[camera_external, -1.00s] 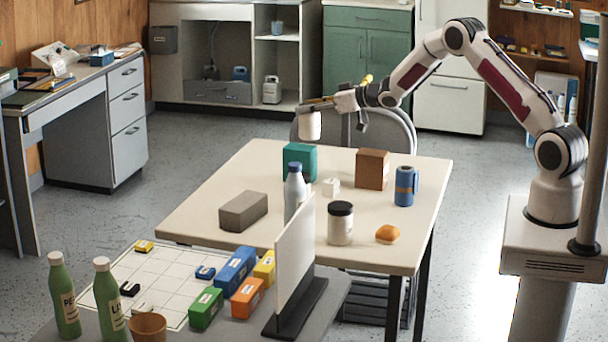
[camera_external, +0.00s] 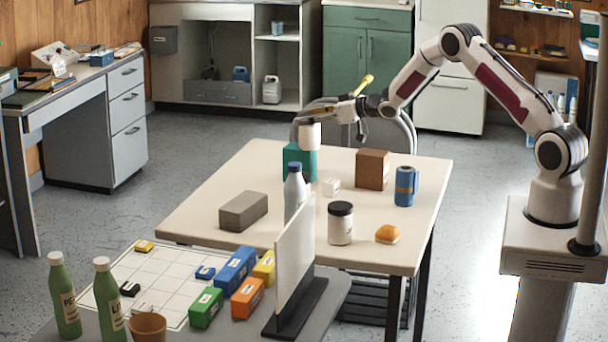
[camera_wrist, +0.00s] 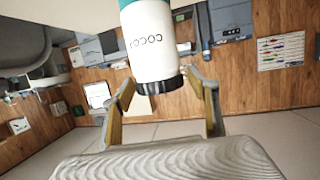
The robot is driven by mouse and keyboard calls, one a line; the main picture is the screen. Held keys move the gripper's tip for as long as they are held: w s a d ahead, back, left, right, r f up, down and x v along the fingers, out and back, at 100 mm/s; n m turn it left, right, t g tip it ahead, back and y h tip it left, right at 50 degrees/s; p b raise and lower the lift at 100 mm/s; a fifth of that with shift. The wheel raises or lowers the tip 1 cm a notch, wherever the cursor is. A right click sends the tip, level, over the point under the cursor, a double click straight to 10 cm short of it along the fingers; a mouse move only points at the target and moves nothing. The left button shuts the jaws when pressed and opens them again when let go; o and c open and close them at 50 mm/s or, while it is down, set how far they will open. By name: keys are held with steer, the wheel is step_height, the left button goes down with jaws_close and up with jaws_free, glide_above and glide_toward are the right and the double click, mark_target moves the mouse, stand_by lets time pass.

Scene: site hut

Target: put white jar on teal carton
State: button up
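The white jar (camera_external: 310,137) is upright in my gripper (camera_external: 316,117), directly over the teal carton (camera_external: 300,160) on the table. In the wrist view the jar (camera_wrist: 150,45) shows its lettering and dark lid, with the fingers of my gripper (camera_wrist: 158,88) on both sides of the lid. A teal edge of the carton (camera_wrist: 124,3) shows at the top of that view. The jar's base overlaps the carton's top in the outside view; I cannot tell whether they touch.
A white upright panel (camera_external: 295,250) stands in front.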

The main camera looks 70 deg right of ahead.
steer(key=shift+r, duration=0.15)
steer(key=shift+s+a+r, duration=0.1)
steer(key=shift+s+r, duration=0.15)
steer(key=shift+s, duration=0.35)
steer(key=v, duration=1)
steer(key=shift+s, duration=0.3)
steer(key=shift+a, duration=0.15)
stand_by(0.4)
steer(key=s+a+r+g+h, duration=0.2)
steer(key=s+a+r+g, duration=0.2)
steer(key=s+a+r, duration=0.95)
steer(key=s+a+g+y, duration=0.2)
steer(key=s+a, duration=0.8)
steer(key=s, duration=0.4)
steer(key=s+a+n+g+y, duration=0.1)
steer(key=s+a+g+y, duration=0.1)
steer(key=s+a, duration=0.8)
steer(key=s, duration=0.3)
steer(key=shift+s+a+f+n+g, duration=0.3)
steer(key=shift+s+a+f+g, duration=0.1)
